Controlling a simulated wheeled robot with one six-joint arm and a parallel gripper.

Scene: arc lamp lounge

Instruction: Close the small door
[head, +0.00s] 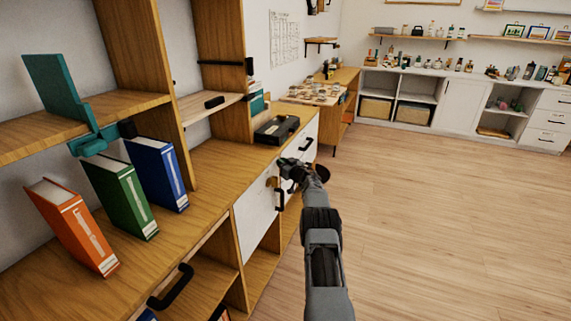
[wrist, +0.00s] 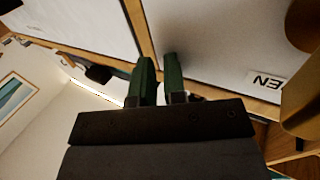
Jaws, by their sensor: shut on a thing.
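The small door (head: 254,216) is a white panel on the front of the wooden shelf unit in the head view, with a black handle at its right side. In the wrist view a white panel (wrist: 225,45) with a partly visible dark-lettered label fills the upper right. My gripper (head: 284,170) is at the top right of the small door in the head view. In the wrist view its two green fingers (wrist: 160,80) are shut on a thin wood-coloured edge beside the white panel, seemingly the door's edge. The arm and gripper hide part of the contact. How far the door stands open is unclear.
A second white front (head: 306,146) with a black handle lies just beyond my gripper. A dark box (head: 277,129) sits on the counter above it. Orange, green and blue binders (head: 155,172) stand on the counter at left. The wooden floor at right is clear.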

